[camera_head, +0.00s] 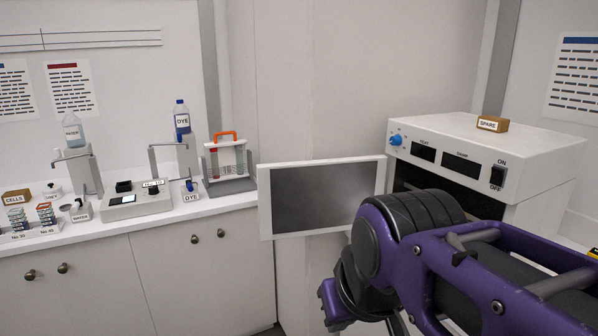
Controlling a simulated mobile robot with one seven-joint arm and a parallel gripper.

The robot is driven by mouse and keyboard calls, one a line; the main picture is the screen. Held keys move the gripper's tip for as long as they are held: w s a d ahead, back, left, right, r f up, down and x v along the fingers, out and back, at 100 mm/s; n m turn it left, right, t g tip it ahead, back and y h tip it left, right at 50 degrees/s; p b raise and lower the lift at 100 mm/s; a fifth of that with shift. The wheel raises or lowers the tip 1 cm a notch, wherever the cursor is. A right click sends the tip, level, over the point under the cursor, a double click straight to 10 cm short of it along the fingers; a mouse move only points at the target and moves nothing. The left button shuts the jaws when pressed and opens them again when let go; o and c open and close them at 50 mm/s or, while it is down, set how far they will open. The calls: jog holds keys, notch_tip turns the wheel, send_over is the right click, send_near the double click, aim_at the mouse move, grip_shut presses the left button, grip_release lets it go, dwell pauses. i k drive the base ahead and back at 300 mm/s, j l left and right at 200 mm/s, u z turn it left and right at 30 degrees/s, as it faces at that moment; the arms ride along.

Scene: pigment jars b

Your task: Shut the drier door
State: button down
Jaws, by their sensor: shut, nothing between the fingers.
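The drier (540,160) is a white box at the right, with a blue knob, two dark displays and an ON/OFF switch on its front. Its door (318,197), a white-framed panel with a dark grey window, stands open and swung out to the left of the drier's dark opening (410,178). My purple and black arm crosses the lower right, in front of the opening and close to the door's lower right corner. I cannot tell whether it touches the door. My gripper's fingers do not show; the arm or the frame's lower edge hides them.
A wooden SPARE block (492,123) sits on top of the drier. On the left, a white counter (130,222) holds bottles, a tube rack (229,165) with an orange handle, a small instrument (135,199) and slide stacks. A bare white wall stands behind the door.

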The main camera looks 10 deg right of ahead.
aim_at(300, 199)
jog(key=z, duration=1.3)
jog(key=i+j+u, duration=0.1)
jog(key=i+j, duration=0.2)
jog(key=j, duration=0.15)
jog(key=i+j+u, duration=0.15)
jog(key=j, duration=0.25)
jog(key=i, duration=0.1)
